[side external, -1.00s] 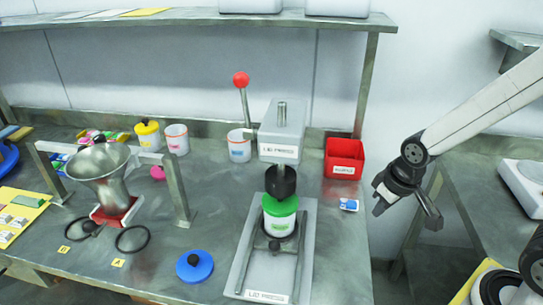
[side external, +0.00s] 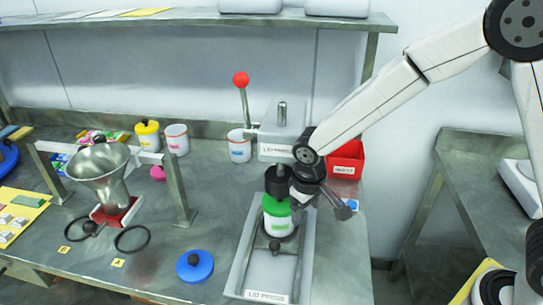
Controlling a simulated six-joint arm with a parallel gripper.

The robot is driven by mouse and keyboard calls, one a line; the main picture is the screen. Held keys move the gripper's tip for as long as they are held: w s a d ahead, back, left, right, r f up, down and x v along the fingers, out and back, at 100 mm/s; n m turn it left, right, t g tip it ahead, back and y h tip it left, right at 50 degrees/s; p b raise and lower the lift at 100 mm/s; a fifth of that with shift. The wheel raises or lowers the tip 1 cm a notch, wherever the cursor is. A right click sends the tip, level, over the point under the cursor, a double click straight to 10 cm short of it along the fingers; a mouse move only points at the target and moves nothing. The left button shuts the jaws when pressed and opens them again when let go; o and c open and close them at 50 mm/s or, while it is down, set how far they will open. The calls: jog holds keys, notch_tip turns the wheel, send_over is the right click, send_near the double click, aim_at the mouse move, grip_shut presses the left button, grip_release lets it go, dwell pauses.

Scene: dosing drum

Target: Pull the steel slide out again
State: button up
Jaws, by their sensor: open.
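The lid press (side external: 283,130) has a steel bed (side external: 238,262) with two rails running toward the front. A white jar (side external: 279,228) with a green lid (side external: 277,206) stands upright on it, under the black press head (side external: 279,182). A dark knob (side external: 275,246) shows in front of the jar, between the rails. Which part is the steel slide is hard to tell. My gripper (side external: 324,206) is open and empty, just right of the jar and press head.
A red bin (side external: 346,160) stands behind my gripper, partly hidden by my arm. The press lever with a red ball (side external: 241,79) rises at the back. A blue lid (side external: 195,265) lies left of the bed. White jars (side external: 239,147) stand behind.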

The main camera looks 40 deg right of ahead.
jog(key=h, duration=0.1)
send_over(273, 243)
jog(key=a, duration=0.1)
jog(key=f, duration=0.3)
jog(key=shift+s+a+f+n, duration=0.1)
jog(key=shift+a+f+n, duration=0.1)
jog(key=shift+f+n, duration=0.1)
jog(key=shift+f, duration=0.1)
jog(key=shift+d+f, duration=0.25)
jog(key=shift+f, duration=1)
jog(key=shift+d+f, duration=0.25)
jog(key=shift+f, duration=0.95)
jog(key=shift+d+f, duration=0.25)
jog(key=shift+f, duration=1)
grip_shut()
